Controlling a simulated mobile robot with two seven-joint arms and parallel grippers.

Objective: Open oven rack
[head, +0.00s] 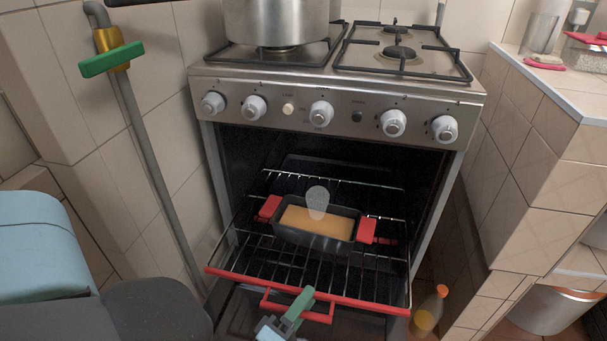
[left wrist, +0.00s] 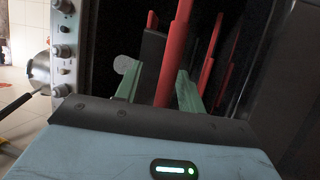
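The oven rack (head: 250,247) is a black wire grid with a red front edge and a red handle (head: 283,309). It sticks out of the open oven. A dark baking dish (head: 288,232) with red grips and a yellow-orange filling sits on it. My left gripper (head: 298,306), with green fingers, is at the rack's front handle. In the left wrist view the two green fingers (left wrist: 160,92) stand apart, with a red bar between them, so the gripper looks open around the bar. Contact cannot be told. My right gripper is not in view.
A stove top with a large steel pot (head: 277,22) is above the oven. A pipe with a green-handled valve (head: 112,59) runs down the left wall. A tiled counter (head: 545,135) stands at right. An orange-capped bottle (head: 428,312) is on the floor beside the oven.

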